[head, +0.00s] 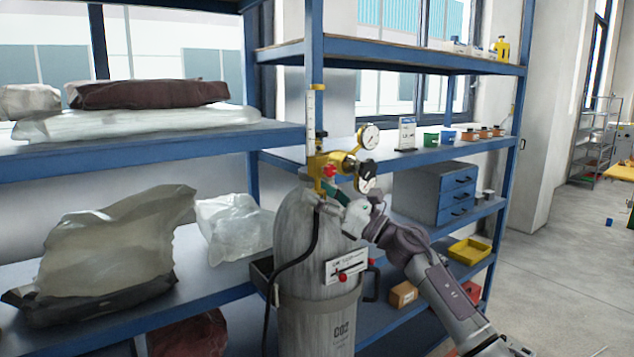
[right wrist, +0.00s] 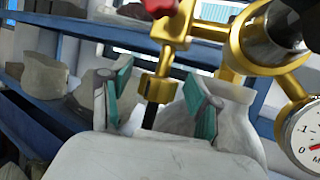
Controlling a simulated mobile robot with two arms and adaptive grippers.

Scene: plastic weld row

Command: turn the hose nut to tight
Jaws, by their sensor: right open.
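The hose nut (right wrist: 156,87) is a brass collar under the brass regulator (right wrist: 236,40), with the black hose (right wrist: 149,117) leaving it downward. In the right wrist view the nut stands between the two teal-padded fingers of my right gripper (right wrist: 160,98), with gaps on both sides. The gripper is open and holds nothing. In the head view my right gripper (head: 334,194) is at the regulator (head: 322,162), in front of the grey CO2 cylinder (head: 312,325). The black hose (head: 297,262) curves down the cylinder's left side. The nut is hard to make out there. My left gripper is not in view.
Two round gauges (head: 369,137) (head: 366,183) and a red knob (head: 329,171) sit close around my right gripper. A small sign (head: 346,266) with a red marker hangs on the cylinder. Blue shelving (head: 220,140) with bags stands behind. Free floor (head: 560,250) lies right.

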